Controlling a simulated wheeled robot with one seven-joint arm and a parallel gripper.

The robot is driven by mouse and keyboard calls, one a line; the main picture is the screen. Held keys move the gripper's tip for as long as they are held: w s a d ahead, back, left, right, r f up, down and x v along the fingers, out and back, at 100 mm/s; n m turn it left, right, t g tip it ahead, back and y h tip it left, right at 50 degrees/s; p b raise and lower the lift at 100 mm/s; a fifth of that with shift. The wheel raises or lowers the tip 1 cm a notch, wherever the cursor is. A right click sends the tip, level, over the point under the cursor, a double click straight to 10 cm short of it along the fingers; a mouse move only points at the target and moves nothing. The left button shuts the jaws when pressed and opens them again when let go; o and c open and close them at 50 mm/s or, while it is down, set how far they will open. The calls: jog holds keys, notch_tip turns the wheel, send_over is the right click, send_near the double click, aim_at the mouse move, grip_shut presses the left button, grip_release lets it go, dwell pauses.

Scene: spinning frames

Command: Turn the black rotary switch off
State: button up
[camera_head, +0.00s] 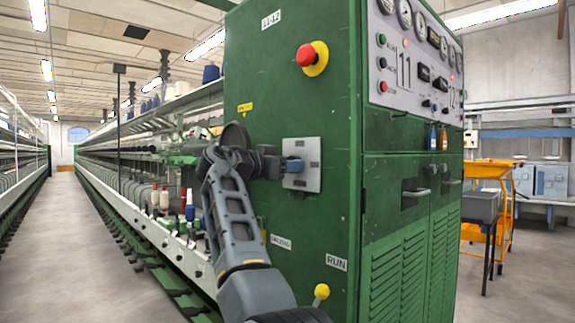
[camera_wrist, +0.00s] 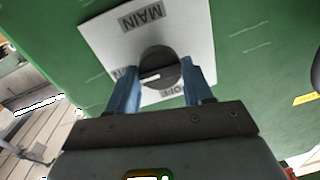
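The black rotary switch (camera_wrist: 160,66) sits on a light metal plate (camera_wrist: 103,32) fixed to the green machine cabinet. In the wrist view the plate bears the word MAIN, upside down, and an OFF label partly covered by the right finger. Another label is partly hidden by the left finger. A pale mark shows on the knob. My gripper (camera_head: 293,166) is at the plate (camera_head: 310,178) in the head view, and its blue fingers hide the switch there. The fingers stand on either side of the knob, very close to it. I cannot tell whether they press on it.
A red push button (camera_head: 306,55) on a yellow base is above the plate. A yellow-knobbed lever (camera_head: 321,292) is below it. Gauges and small buttons fill the panel (camera_head: 420,60) around the corner. An orange cart (camera_head: 490,170) stands at right. The aisle (camera_head: 60,240) at left is clear.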

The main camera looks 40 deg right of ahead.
jog(key=c, duration=0.5)
jog(key=shift+c, duration=0.2)
jog(key=shift+r+n+p, duration=0.1)
jog(key=shift+n+p, duration=0.2)
jog(key=shift+p, duration=0.2)
jog(key=shift+w+a+n+g+y+p, duration=0.1)
jog(key=shift+n+g+y+p, duration=0.1)
jog(key=shift+n+p, duration=2.6)
jog(key=shift+w+d+n+g+y+p, duration=0.1)
jog(key=shift+w+n+g+p, duration=0.1)
jog(key=shift+n+p, duration=2.55)
jog(key=shift+w+a+n+g+y+p, duration=0.1)
jog(key=shift+n+g+p, duration=0.1)
jog(key=shift+n+p, duration=2.6)
jog(key=o, duration=1)
jog(key=shift+s, duration=0.1)
